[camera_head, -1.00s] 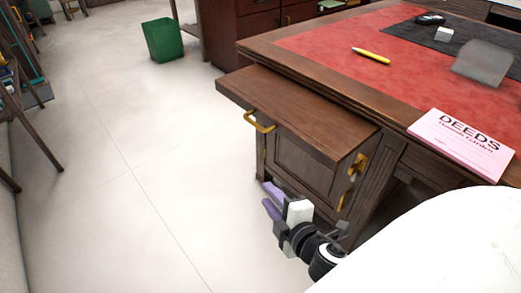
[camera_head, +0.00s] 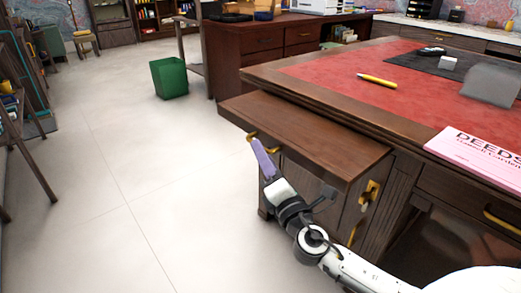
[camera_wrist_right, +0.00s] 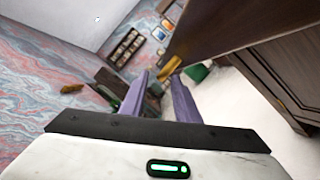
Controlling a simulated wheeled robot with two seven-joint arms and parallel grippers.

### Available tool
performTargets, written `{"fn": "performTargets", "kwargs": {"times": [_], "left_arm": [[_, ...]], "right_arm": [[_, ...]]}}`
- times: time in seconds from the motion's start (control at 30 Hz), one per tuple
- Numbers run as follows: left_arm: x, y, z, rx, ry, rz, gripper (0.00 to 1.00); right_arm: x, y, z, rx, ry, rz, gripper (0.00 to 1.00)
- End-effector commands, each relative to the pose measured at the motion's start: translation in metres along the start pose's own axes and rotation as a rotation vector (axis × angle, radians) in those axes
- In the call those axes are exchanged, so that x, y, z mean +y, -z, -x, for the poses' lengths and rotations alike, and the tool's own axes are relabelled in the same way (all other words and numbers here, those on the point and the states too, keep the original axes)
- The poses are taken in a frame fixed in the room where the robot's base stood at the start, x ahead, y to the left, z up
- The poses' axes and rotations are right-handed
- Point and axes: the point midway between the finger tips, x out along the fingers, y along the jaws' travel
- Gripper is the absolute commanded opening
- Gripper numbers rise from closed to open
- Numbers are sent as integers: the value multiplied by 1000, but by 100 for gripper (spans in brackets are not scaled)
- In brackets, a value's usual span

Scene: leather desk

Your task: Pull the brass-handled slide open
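The slide (camera_head: 305,133) is a flat brown wooden board that sticks out from the desk's side under the red leather top. Its brass handle (camera_head: 274,150) is on its outer front edge, partly hidden behind my right gripper's purple fingers. My right gripper (camera_head: 258,146) reaches up to the handle from below. In the right wrist view its two fingers (camera_wrist_right: 160,80) stand apart, and the handle (camera_wrist_right: 169,68) shows at their tips, nearer the right finger. I cannot tell whether they touch it. My left gripper is not in view.
A pink DEEDS pad (camera_head: 475,153) and a yellow pen (camera_head: 377,80) lie on the desk (camera_head: 330,75). A brass latch (camera_head: 369,193) is on the cabinet below the slide. A green bin (camera_head: 169,78) stands on the open pale floor to the left.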

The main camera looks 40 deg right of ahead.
Motion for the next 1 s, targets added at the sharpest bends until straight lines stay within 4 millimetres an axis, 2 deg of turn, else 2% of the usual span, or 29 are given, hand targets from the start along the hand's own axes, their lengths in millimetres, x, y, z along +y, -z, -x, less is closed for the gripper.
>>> {"fn": "performTargets", "kwargs": {"times": [0.17, 0.47, 0.67, 0.9, 1.0], "left_arm": [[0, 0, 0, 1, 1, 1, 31], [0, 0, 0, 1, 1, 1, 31], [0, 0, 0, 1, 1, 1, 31], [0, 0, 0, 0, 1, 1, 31], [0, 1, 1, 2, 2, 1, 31]], "right_arm": [[0, 0, -16, 0, -1, 0, 29], [-1, 0, -19, 1, 1, 0, 29], [-1, 0, -18, 1, 1, 0, 0], [0, 2, -18, 1, 1, -2, 0], [6, 12, -14, 2, 2, -7, 0]]}}
